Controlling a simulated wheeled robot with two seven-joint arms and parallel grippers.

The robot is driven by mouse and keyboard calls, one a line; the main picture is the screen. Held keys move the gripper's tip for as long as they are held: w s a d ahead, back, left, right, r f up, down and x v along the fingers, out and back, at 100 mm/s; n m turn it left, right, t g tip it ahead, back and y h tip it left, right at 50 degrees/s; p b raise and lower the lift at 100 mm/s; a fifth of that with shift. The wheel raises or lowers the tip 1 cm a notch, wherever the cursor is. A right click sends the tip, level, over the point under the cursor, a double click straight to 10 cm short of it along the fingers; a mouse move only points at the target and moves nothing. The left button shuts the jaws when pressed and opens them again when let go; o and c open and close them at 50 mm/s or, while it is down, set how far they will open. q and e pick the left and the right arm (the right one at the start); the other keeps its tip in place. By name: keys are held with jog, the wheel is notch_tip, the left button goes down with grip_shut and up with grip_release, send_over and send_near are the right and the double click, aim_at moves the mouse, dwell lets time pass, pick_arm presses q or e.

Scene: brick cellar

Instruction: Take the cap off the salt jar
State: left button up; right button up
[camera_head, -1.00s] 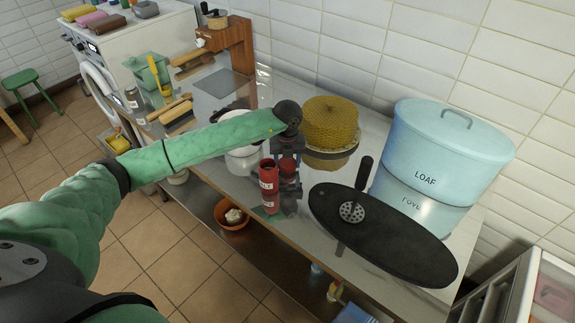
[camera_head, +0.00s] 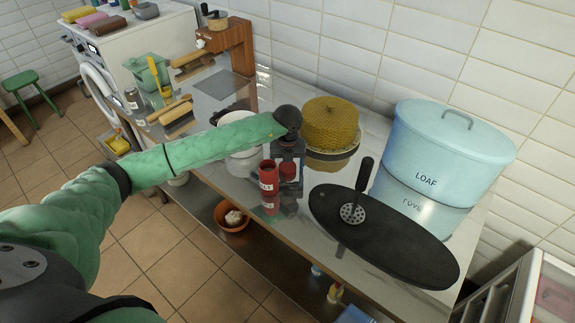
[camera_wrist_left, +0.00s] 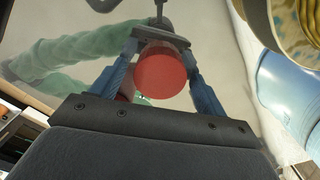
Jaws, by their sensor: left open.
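A red jar (camera_head: 268,192) with a pale label stands upright near the front edge of the counter; its top looks dark. I cannot read the label surely. A second red round piece (camera_head: 288,170) is just behind and right of it, under my left gripper (camera_head: 289,178). In the left wrist view, a round red top (camera_wrist_left: 161,73) sits between the two blue fingers of my left gripper (camera_wrist_left: 160,75), with gaps at both sides. The gripper is open. I cannot tell whether that top is a cap on a jar. My right gripper is out of view.
A dark oval board (camera_head: 400,245) with a masher (camera_head: 352,212) lies to the right. A blue LOAF bin (camera_head: 450,150) and a yellow woven-looking round thing (camera_head: 330,122) stand behind. A white pot (camera_head: 243,160) is close on the left. The counter is shiny.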

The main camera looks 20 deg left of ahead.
aim_at(287, 166)
pick_arm(q)
jog(key=shift+r, duration=0.1)
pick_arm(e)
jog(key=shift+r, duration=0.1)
pick_arm(q)
jog(key=shift+r, duration=0.3)
notch_tip(287, 166, up, 12)
jog(key=p, duration=0.3)
jog(key=shift+f+p, duration=0.25)
jog(key=shift+p, duration=0.1)
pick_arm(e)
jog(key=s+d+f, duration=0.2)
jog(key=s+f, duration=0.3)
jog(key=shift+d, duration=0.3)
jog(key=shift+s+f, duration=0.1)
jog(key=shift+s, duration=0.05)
